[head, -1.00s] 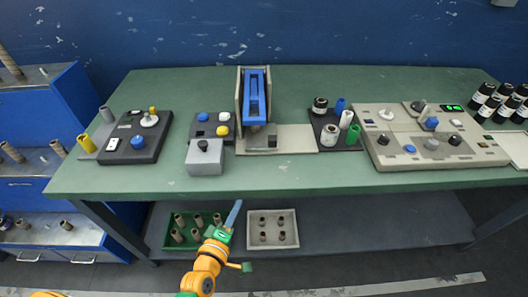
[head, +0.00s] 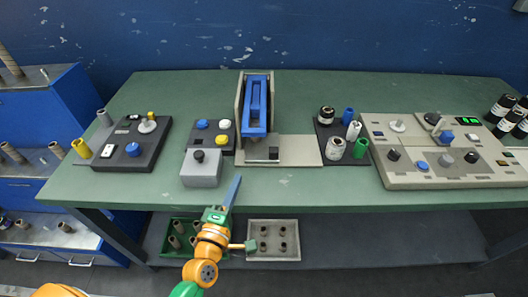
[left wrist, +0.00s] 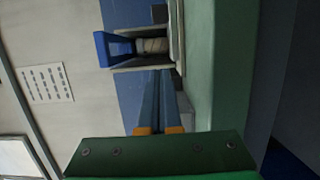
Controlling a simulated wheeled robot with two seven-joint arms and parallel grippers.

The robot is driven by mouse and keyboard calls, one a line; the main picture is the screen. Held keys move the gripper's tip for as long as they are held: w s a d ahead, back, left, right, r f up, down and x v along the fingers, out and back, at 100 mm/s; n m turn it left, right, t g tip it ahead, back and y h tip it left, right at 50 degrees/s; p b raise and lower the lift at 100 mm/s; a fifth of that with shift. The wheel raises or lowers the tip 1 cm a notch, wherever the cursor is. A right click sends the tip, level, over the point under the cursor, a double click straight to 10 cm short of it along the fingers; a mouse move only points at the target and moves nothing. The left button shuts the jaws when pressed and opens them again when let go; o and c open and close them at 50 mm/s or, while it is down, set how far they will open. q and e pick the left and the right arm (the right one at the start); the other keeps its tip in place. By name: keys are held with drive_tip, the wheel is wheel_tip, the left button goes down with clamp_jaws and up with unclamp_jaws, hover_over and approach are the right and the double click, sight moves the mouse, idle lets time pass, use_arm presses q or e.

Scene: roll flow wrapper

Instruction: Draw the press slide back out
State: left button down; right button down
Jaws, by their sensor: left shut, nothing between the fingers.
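The press is a tall stand (head: 239,116) of pale side plates at the back middle of the bench, with a blue slide (head: 256,104) between them. A small dark block (head: 273,153) sits at its foot on a pale base plate. In the left wrist view a blue part (left wrist: 103,48) shows beside a tan roll-like piece (left wrist: 152,45); I cannot tell exactly how they join. My left gripper (head: 236,182) is shut and empty, its blue fingers pointing up over the bench's front edge, short of the press. My right gripper is not in view.
A grey box with a black knob (head: 202,169) stands just left of the press base, close to my left gripper. A dark tray (head: 338,137) of rolls and a beige control panel (head: 440,178) lie to the right. The green bench front (head: 300,190) is clear.

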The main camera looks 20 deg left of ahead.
use_arm(q)
drive_tip(key=w, duration=0.9)
drive_tip(key=shift+w+a, duration=0.15)
drive_tip(key=shift+w, duration=0.25)
drive_tip(key=shift+w+d+r, duration=0.1)
drive_tip(key=shift+w+d, duration=0.05)
drive_tip(key=shift+d, duration=0.85)
drive_tip(key=shift+w+d, duration=0.15)
drive_tip(key=shift+d, duration=0.8)
